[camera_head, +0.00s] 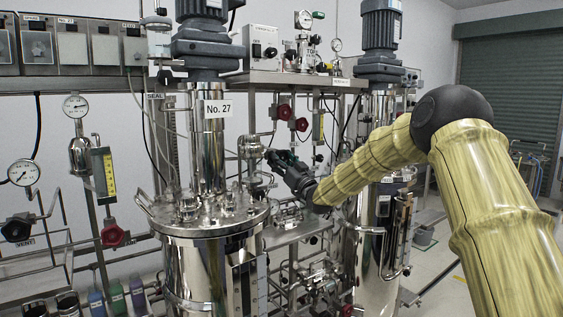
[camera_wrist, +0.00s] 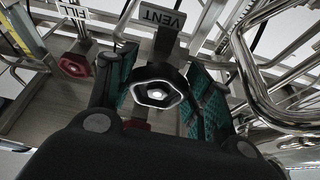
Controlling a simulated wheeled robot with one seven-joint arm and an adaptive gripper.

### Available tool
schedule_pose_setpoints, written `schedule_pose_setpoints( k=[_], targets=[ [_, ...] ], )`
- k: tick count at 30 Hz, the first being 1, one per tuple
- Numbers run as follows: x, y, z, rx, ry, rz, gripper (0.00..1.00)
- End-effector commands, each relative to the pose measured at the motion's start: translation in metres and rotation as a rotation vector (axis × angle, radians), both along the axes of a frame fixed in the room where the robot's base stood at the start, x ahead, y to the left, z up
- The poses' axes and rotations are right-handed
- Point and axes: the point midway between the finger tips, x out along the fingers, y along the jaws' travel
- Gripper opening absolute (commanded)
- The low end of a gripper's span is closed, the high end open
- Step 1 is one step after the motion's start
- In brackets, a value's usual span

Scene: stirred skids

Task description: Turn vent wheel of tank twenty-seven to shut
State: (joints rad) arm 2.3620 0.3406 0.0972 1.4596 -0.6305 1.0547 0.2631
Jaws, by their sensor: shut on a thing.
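Tank twenty-seven (camera_head: 206,262) is a shiny steel vessel left of centre in the head view, with a "No. 27" plate (camera_head: 217,109) on its column. My gripper (camera_head: 272,157) reaches in from the right, just behind the tank's top. In the wrist view, the vent wheel (camera_wrist: 157,94) is dark and six-sided with a pale rim and bright centre. A "VENT" plate (camera_wrist: 163,19) stands above it. The teal-padded fingers of my gripper (camera_wrist: 162,88) are on both sides of the wheel, shut on it. I cannot make out the wheel in the head view.
A red wheel (camera_wrist: 76,64) under a "FILL" plate (camera_wrist: 73,12) is left of the vent wheel. Bent steel pipes (camera_wrist: 262,95) crowd the right. In the head view, a second tank (camera_head: 376,255) stands behind my arm, and gauges and wheels line the left wall.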

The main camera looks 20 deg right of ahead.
Motion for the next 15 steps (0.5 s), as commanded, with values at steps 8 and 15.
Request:
schedule_pose_setpoints(
  k=[8,15],
  targets=[
    [0.0,-0.0004,-0.0001,0.0,0.0,-0.001,0.74],
    [-0.0012,-0.0008,-0.0006,0.0,0.0,0.0,0.74]
  ],
)
